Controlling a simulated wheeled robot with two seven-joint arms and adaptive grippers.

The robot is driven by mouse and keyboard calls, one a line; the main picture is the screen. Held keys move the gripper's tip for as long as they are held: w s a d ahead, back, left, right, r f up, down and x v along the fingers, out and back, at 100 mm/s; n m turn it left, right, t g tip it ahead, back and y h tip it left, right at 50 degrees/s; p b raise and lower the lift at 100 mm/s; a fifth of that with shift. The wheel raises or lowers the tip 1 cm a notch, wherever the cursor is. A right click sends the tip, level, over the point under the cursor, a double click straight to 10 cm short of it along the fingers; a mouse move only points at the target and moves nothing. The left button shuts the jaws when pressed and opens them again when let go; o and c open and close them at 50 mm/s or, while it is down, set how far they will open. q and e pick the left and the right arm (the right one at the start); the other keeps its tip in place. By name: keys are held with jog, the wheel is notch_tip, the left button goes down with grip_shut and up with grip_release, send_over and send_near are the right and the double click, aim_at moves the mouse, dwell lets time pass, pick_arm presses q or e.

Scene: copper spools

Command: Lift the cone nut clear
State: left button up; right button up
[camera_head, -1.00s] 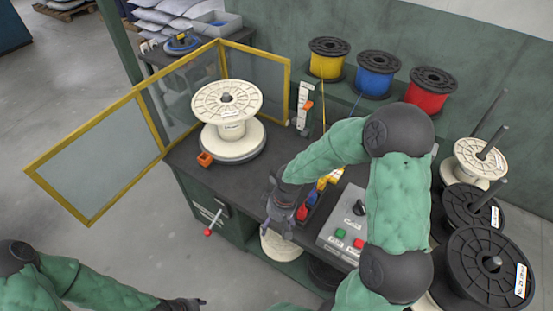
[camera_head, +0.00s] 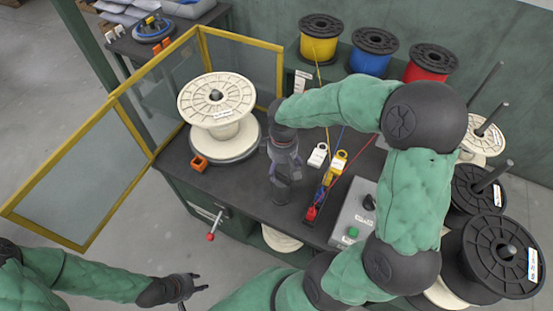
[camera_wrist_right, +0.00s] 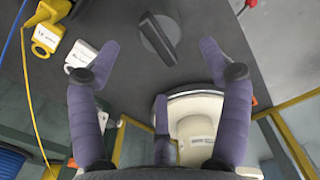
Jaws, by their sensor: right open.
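In the right wrist view a dark grey round piece with a raised grip bar, which looks like the cone nut (camera_wrist_right: 158,38), lies on the dark bench top. My right gripper (camera_wrist_right: 160,60) is open, its purple-grey fingers spread around and short of the nut, with nothing held. In the head view my right gripper (camera_head: 283,188) points down over the bench, right of the cream spool (camera_head: 216,97); it hides the nut there.
A yellow-framed clear guard (camera_head: 100,125) stands left of and behind the spool. An orange block (camera_head: 199,163) sits by its base. White and yellow tagged pieces (camera_head: 318,155) and a control box (camera_head: 352,218) are at right. Yellow, blue and red wire spools (camera_head: 375,48) stand behind.

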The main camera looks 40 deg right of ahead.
aim_at(282, 176)
jog(key=shift+s+f+b, duration=0.2)
jog(key=shift+f+b, duration=0.35)
jog(key=shift+f, duration=0.15)
notch_tip(282, 176, down, 5)
jog(key=b, duration=0.4)
jog(key=shift+w+f, duration=0.1)
jog(key=shift+f, duration=0.1)
grip_shut()
